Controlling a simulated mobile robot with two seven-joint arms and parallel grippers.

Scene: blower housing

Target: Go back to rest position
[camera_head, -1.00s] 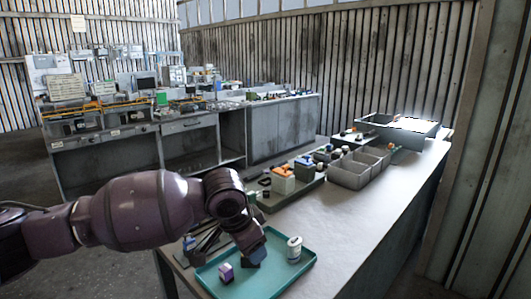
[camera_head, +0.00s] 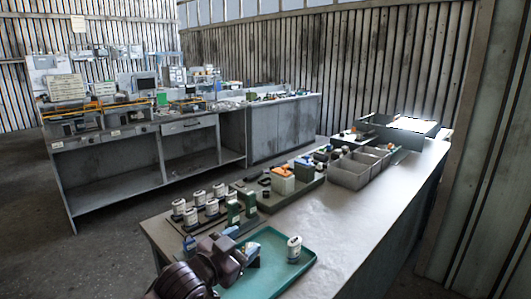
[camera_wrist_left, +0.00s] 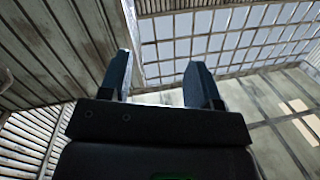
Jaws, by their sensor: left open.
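My left gripper (camera_head: 240,250) is low in the head view, at the near left edge of the green tray (camera_head: 262,284). My arm is folded in from the bottom edge. In the left wrist view, the two dark fingers (camera_wrist_left: 161,78) stand apart with nothing between them, and they point up toward the wall and windows. A white canister (camera_head: 293,250) stands upright on the tray, to the right of the gripper and apart from it. The purple box seen earlier on the tray is not visible now. My right gripper is not in view.
Several white canisters (camera_head: 198,199) stand in a rack on the table (camera_head: 345,222), just beyond the gripper. An orange-topped white box (camera_head: 283,181) and grey bins (camera_head: 349,173) stand farther back. The table's right side is clear. A workbench (camera_head: 110,178) stands behind at left.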

